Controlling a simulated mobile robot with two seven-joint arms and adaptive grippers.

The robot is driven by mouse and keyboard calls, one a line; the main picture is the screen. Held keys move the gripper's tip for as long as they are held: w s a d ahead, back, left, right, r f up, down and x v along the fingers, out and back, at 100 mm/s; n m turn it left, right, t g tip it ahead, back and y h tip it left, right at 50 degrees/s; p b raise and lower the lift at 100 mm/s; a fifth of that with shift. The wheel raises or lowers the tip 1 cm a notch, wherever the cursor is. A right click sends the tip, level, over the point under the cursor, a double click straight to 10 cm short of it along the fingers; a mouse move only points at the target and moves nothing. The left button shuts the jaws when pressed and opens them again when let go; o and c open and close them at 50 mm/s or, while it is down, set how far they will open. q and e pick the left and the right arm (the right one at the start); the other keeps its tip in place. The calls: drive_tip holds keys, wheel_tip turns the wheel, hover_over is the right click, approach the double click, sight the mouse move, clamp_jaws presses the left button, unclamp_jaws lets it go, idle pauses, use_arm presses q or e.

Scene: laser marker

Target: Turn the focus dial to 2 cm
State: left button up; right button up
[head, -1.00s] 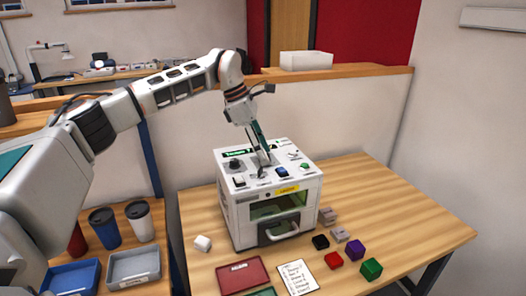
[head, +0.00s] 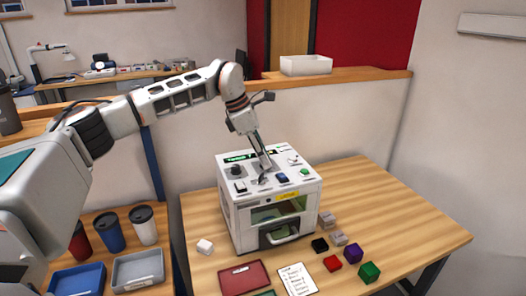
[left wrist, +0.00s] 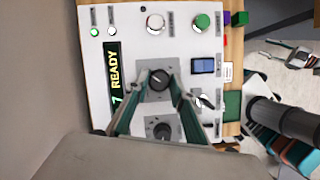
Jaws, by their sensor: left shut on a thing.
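The laser marker (head: 232,215) is a white box on the wooden table, with its controls on the top panel. My left gripper (head: 265,172) reaches down onto the middle of that panel. In the left wrist view its two fingers (left wrist: 158,76) are shut on the sides of a black dial (left wrist: 159,82) on a grey plate. A second black dial (left wrist: 162,131) sits nearer the wrist and is apart from the fingertips. It also shows at the panel's left in the head view (head: 236,170). The dial labels and scale marks are too small to read.
A lit display (left wrist: 115,78) reads "READY". A white knob (left wrist: 155,23), green button (left wrist: 202,22), blue switch (left wrist: 203,66) and small toggle (left wrist: 207,101) surround the held dial. Coloured blocks (head: 353,254), a red tray (head: 243,275) and a note (head: 296,279) lie in front.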

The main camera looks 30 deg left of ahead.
use_arm(q)
drive_tip(key=shift+s+r+n+p, duration=0.1)
drive_tip(key=shift+n+p, duration=0.7)
drive_tip(key=shift+n+t+y, duration=0.3)
drive_tip(key=shift+n+y, duration=0.1)
drive_tip(key=shift+n, duration=0.5)
drive_tip(key=n, duration=0.1)
drive_tip(key=n+y, duration=0.1)
drive_tip(key=n, duration=0.1)
drive_tip(key=n+t+y, duration=0.1)
drive_tip(key=n, duration=0.1)
drive_tip(key=shift+s+d+f, duration=0.1)
drive_tip(key=shift+d+f, duration=0.1)
drive_tip(key=shift+d, duration=0.05)
drive_tip(key=n+y, duration=0.1)
drive_tip(key=n, duration=0.2)
drive_tip(key=n+y, duration=0.1)
drive_tip(key=n, duration=0.2)
drive_tip(key=shift+d+n+y+b, duration=0.1)
drive_tip(key=shift+n+y+b, duration=0.2)
drive_tip(key=shift+b, duration=0.1)
drive_tip(key=shift+n, duration=0.5)
use_arm(e)
drive_tip(key=shift+w+r, duration=0.2)
drive_tip(key=shift+r, duration=0.9)
drive_tip(key=shift+s+f, duration=0.1)
drive_tip(key=shift+f, duration=0.1)
